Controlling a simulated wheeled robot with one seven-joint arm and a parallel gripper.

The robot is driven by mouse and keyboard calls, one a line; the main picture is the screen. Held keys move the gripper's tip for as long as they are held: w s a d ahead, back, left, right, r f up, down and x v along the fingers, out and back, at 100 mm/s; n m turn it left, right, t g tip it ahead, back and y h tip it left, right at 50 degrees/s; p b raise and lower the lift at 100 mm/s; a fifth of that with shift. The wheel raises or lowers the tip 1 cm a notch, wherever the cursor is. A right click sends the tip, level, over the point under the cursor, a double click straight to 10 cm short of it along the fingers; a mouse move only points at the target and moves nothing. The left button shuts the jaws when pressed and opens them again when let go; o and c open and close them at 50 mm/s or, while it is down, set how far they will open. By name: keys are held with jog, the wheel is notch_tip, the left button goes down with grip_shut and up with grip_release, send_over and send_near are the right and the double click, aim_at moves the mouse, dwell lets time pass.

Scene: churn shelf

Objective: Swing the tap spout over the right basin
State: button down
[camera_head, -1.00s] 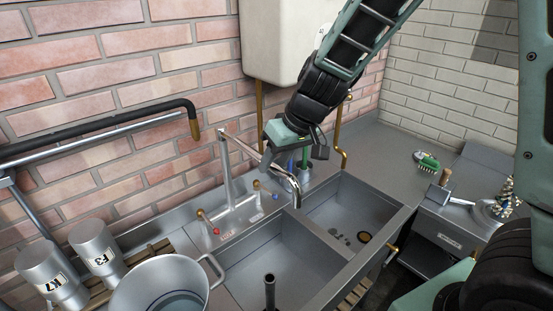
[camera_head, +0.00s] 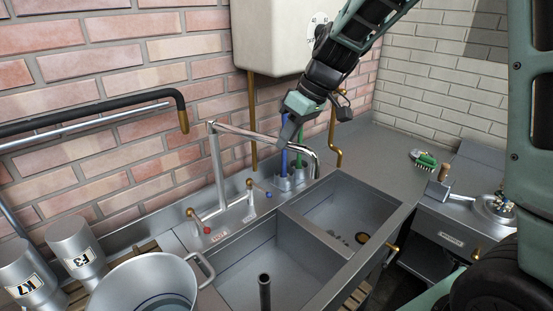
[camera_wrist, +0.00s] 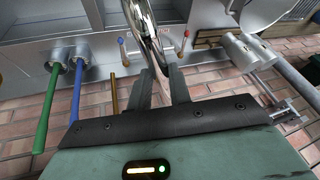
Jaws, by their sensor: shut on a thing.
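The chrome tap has an upright pillar and a long spout (camera_head: 250,134) with a downturned end. In the head view the spout points right, its end in front of the back rim of the right basin (camera_head: 350,205). The left basin (camera_head: 255,262) lies to the left of the divider (camera_head: 318,236). My gripper (camera_head: 288,134) is shut on the spout between its middle and its bent end. In the wrist view the shiny spout (camera_wrist: 148,32) runs between the two dark fingers of my gripper (camera_wrist: 160,78). The fingertips' exact contact is partly hidden.
A holder with blue and green handles (camera_head: 291,168) stands behind the spout. A white tank (camera_head: 275,40) hangs above. A metal pot (camera_head: 150,285) and canisters (camera_head: 80,250) stand at left. The counter (camera_head: 385,165) right of the basins is mostly clear.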

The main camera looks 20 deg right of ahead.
jog(key=w+d+n+g, duration=0.2)
jog(key=w+d+n, duration=0.4)
jog(key=w, duration=0.3)
jog(key=shift+w+d+g+y+p, duration=0.2)
jog(key=shift+d+g+y+p, duration=0.1)
jog(key=shift+d, duration=0.55)
jog(key=c, duration=1.3)
grip_release()
jog(key=shift+r, duration=0.1)
jog(key=b+v, duration=0.1)
jog(key=v, duration=0.6)
jog(key=shift+b, duration=0.35)
jog(key=shift+r, duration=0.15)
